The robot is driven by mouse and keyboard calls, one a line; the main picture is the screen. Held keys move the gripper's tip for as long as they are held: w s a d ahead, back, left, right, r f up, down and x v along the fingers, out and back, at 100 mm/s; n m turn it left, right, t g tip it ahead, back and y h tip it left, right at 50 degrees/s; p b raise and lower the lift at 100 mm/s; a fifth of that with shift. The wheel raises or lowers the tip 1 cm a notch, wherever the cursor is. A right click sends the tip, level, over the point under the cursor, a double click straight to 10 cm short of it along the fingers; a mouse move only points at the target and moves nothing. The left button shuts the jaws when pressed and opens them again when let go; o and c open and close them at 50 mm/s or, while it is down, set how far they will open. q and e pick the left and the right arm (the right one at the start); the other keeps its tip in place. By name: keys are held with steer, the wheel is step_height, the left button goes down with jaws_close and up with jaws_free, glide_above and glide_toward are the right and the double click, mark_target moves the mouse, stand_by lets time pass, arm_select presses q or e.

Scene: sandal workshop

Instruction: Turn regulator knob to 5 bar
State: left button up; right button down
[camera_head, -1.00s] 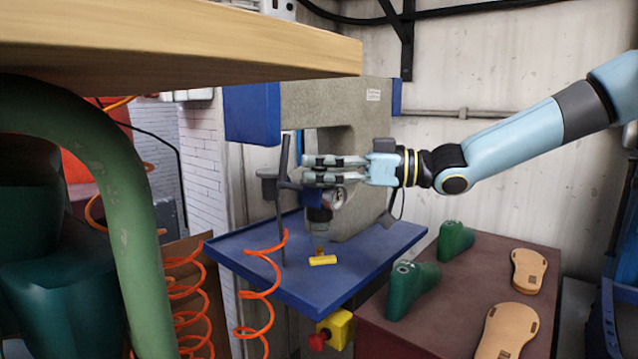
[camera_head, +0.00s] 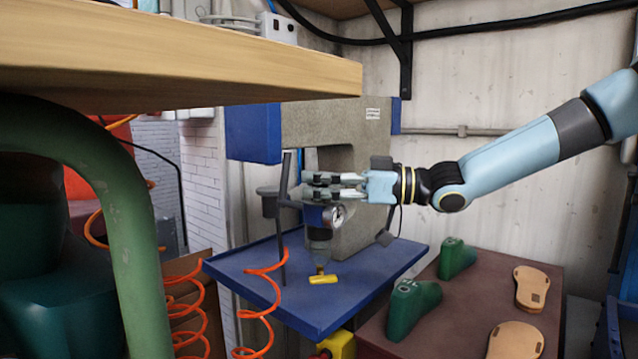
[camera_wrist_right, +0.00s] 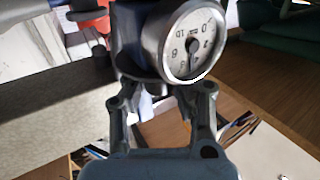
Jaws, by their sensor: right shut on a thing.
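The regulator (camera_head: 316,216) is a blue body with a round pressure gauge (camera_head: 337,214) on the front of the press. My right gripper (camera_head: 318,187) reaches in from the right, just above the gauge, and is shut on the regulator knob. The fingers largely hide the knob in the head view. In the right wrist view the gauge (camera_wrist_right: 188,45) lies beyond the fingers (camera_wrist_right: 162,92), its dial turned. Its needle points down in the picture, close to the 6; the exact reading is unclear. My left gripper is out of view.
The grey press (camera_head: 350,125) stands behind a blue table (camera_head: 370,268) with a yellow piece (camera_head: 323,279). An upright dark rod (camera_head: 282,225) and orange coiled hoses stand left of the regulator. Green lasts and tan soles lie on a brown surface (camera_head: 455,310). A wooden tabletop (camera_head: 180,65) juts in upper left.

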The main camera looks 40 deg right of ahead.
steer(key=shift+r+m+t+h+p, duration=0.2)
steer(key=shift+m+t+h+p, duration=0.25)
steer(key=shift+h+p, duration=0.35)
steer(key=shift+f+m+h+p, duration=0.25)
steer(key=shift+m+h+p, duration=0.1)
steer(key=shift+p, duration=0.1)
steer(key=shift+d, duration=0.1)
steer(key=c, duration=1)
jaws_free()
steer(key=shift+s+d, duration=0.15)
steer(key=shift+s, duration=0.05)
steer(key=shift+o, duration=0.2)
steer(key=shift+w, duration=0.1)
